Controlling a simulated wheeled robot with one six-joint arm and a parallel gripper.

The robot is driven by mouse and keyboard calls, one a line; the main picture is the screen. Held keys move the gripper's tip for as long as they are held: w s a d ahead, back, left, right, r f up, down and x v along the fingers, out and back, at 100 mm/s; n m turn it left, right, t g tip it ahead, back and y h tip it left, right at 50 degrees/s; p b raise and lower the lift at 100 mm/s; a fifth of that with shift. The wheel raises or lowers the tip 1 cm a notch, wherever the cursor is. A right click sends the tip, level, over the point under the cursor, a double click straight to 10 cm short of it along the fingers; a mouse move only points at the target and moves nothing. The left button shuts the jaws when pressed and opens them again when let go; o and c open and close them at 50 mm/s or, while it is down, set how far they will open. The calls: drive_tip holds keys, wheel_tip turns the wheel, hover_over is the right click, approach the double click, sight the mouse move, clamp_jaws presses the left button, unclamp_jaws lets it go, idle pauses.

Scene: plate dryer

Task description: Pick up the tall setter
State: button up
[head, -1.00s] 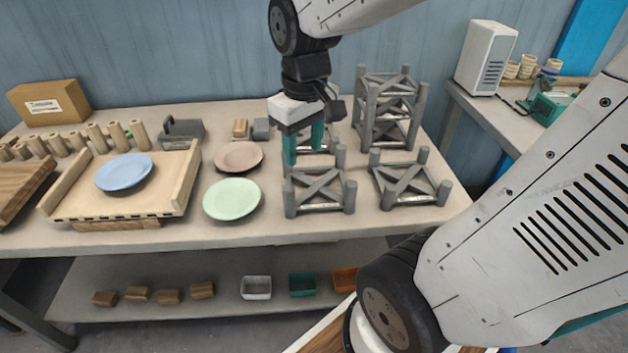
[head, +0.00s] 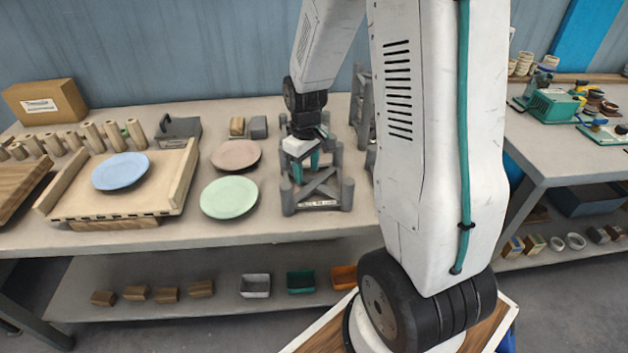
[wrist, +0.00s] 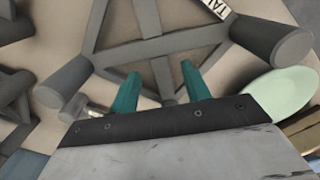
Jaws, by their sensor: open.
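The setter below my gripper is a grey frame (head: 347,194) with corner posts and crossed braces, standing on the table. A label on its bar reads "TAL" in the wrist view (wrist: 213,8), the rest cut off. My gripper (head: 306,172) is pointing down over this frame. Its two teal fingers are apart, with a brace of the frame (wrist: 166,78) showing between them in the wrist view. Nothing is gripped. I cannot tell whether the fingers touch the brace. A stacked grey setter (head: 362,105) behind is mostly hidden by my arm.
A green plate (head: 229,198) and a pink plate (head: 235,154) lie left of the setter. A blue plate (head: 121,171) rests on a wooden board (head: 75,203) farther left. Small bins (head: 300,283) stand on the lower shelf. A second bench (head: 560,165) is at right.

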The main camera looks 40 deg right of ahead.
sight(307, 179)
drive_tip(key=shift+f, duration=1.4)
clamp_jaws()
drive_tip(key=shift+r, duration=0.15)
wheel_tip(307, 179, up, 17)
